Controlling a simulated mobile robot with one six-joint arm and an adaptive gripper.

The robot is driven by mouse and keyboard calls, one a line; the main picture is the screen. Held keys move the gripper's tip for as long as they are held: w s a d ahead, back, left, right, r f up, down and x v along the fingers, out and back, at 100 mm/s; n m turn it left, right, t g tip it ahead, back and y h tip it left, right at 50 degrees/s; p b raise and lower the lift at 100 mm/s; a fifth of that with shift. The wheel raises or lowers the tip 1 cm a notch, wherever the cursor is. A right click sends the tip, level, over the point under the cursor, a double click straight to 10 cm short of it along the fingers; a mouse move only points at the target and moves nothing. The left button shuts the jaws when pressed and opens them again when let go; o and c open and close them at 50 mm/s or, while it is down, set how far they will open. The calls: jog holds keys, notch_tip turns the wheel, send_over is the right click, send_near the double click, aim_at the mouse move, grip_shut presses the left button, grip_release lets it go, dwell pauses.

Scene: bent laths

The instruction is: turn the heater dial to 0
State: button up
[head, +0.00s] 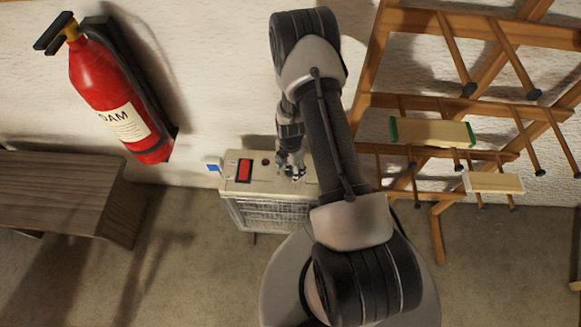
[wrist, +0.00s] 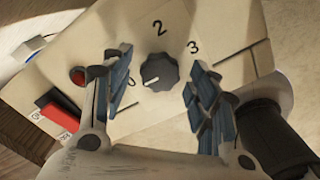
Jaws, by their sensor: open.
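The heater (head: 245,205) is a beige box with a wire grille, standing by the wall. Its dial (wrist: 160,72) is a dark, ridged knob on the top panel. The dial's white mark points to the lower left in the wrist view. The numbers 2 and 3 show beside it; another mark is partly hidden behind the left finger. My gripper (wrist: 158,80) is open, with a finger on either side of the dial and gaps to both. I cannot tell how far above the panel the fingertips are.
A red switch (head: 244,171) and a small red lamp (head: 265,162) are on the heater top. A fire extinguisher (head: 115,95) hangs on the wall. A wooden bench (head: 70,190) stands left, and a wooden rack (head: 430,80) with pegs and laths stands right.

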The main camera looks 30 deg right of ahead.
notch_tip(320, 180, up, 12)
dwell(0.6)
notch_tip(320, 180, up, 14)
jog(key=m+t, duration=0.1)
jog(key=m, duration=0.4)
send_over(290, 170)
jog(key=a, duration=0.3)
jog(key=s+a+r+m+t, duration=0.1)
jog(key=s+a+r+m, duration=0.1)
jog(key=r, duration=0.3)
jog(key=s+a+r+m, duration=0.2)
jog(key=r+m, duration=0.1)
jog(key=r, duration=0.3)
jog(key=s+a+r+m+t, duration=0.1)
jog(key=s+a+r+m, duration=0.1)
jog(key=s+r+m, duration=0.3)
jog(key=s+a+r+m+t, duration=0.1)
jog(key=s+a+r+m, duration=0.2)
jog(key=s, duration=0.7)
notch_tip(290, 170, up, 3)
jog(key=shift+s+a+f+m+t, duration=0.2)
jog(key=shift+s+m+t, duration=0.15)
jog(key=shift+m, duration=0.85)
